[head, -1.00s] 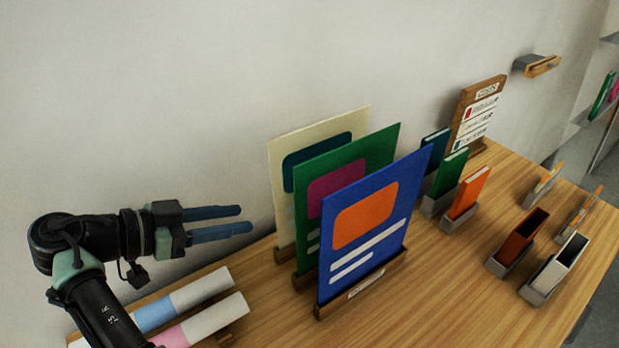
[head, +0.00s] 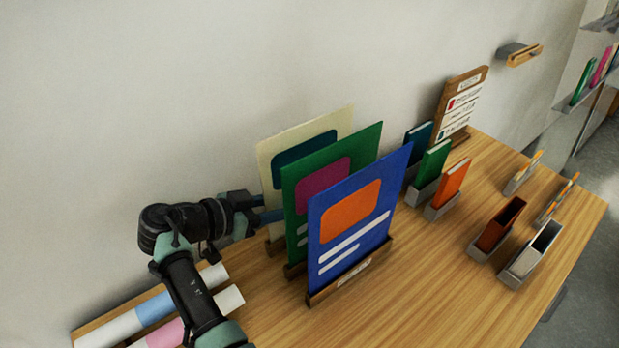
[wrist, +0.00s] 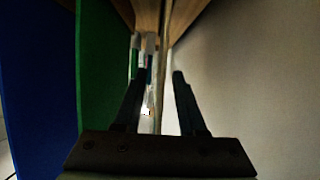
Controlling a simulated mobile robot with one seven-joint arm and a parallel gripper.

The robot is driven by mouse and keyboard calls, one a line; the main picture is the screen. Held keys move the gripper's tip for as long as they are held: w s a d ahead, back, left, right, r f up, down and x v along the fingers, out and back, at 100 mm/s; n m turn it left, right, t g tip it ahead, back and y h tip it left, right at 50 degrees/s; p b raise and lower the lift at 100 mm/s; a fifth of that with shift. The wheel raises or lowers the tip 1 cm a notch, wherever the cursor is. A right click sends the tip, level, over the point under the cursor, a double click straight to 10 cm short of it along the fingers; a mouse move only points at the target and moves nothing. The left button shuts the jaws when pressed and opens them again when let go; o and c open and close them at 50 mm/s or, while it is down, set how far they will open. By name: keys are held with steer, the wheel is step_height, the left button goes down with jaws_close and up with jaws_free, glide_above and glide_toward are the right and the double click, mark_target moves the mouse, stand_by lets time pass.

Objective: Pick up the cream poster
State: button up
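The cream poster (head: 303,132), with a dark teal block, stands upright at the back of a row of three, nearest the wall. The green poster (head: 368,140) and the blue poster (head: 394,178) stand in front and hide much of it. My gripper (wrist: 158,76) is open at the cream poster's left edge. In the wrist view, the cream poster (wrist: 161,62) shows edge-on as a thin pale strip between the two fingers. The green poster (wrist: 101,85) is left of the left finger. In the head view the fingertips are partly hidden by the posters.
The wall (wrist: 240,85) is close to the right finger. Rolled papers (head: 215,273) lie on the wooden table (head: 430,285) below my arm. Small holders with books and a sign board (head: 462,103) stand to the right.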

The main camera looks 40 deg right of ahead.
steer(key=shift+c, duration=0.2)
jaws_close()
